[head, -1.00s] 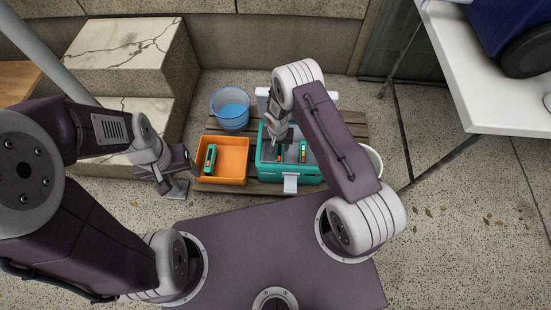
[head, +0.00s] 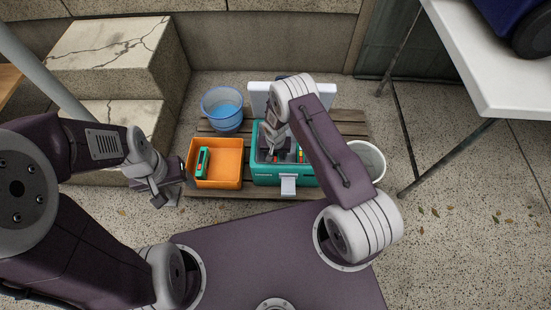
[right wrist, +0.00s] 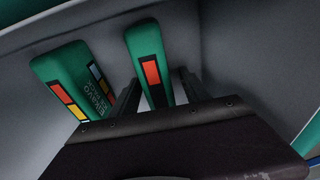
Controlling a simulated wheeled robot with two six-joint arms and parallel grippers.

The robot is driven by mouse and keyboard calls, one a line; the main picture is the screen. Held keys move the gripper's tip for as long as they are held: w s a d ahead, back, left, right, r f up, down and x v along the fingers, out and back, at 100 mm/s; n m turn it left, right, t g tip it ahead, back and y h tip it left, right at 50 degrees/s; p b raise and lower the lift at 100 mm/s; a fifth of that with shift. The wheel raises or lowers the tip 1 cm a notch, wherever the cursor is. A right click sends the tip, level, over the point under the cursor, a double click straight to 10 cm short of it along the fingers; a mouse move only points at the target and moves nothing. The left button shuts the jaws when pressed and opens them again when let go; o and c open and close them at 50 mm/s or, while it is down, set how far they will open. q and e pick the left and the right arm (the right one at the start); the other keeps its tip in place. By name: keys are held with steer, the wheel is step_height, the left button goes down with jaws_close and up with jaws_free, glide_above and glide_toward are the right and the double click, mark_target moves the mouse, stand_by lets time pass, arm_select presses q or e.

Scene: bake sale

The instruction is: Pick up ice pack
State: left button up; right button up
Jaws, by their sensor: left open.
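A teal cooler (head: 262,178) stands open on the wooden slats, and my right gripper (head: 275,155) reaches down into it. In the right wrist view, a green ice pack (right wrist: 146,48) with a red label stands between the two fingers of my right gripper (right wrist: 157,90). The fingers are spread on either side, with a gap visible on the right. A second green ice pack (right wrist: 75,85) leans to the left of them. Another green ice pack (head: 203,161) lies in the orange bin (head: 228,180). My left gripper (head: 163,192) is open and empty, left of the bin.
A blue bucket (head: 223,118) stands behind the orange bin. A white bucket (head: 369,160) is right of the cooler, partly behind my right arm. The cooler's white lid (head: 259,98) stands up at the back. A white table (head: 500,90) is at the upper right.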

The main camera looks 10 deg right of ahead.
jaws_close()
step_height(320, 180, up, 18)
steer(key=p, duration=1.1)
steer(key=s+a+b, duration=0.1)
steer(key=s+b, duration=0.2)
steer(key=s+a+f+b, duration=0.1)
steer(key=s+b, duration=0.2)
steer(key=s+a+b, duration=0.1)
steer(key=s+b, duration=0.2)
steer(key=s, duration=0.1)
steer(key=shift+f, duration=0.2)
steer(key=s+a+r+b, duration=0.1)
steer(key=s+a+b, duration=0.1)
steer(key=s+b, duration=0.2)
steer(key=s, duration=0.3)
steer(key=shift+s+r, duration=0.2)
steer(key=shift+r, duration=0.05)
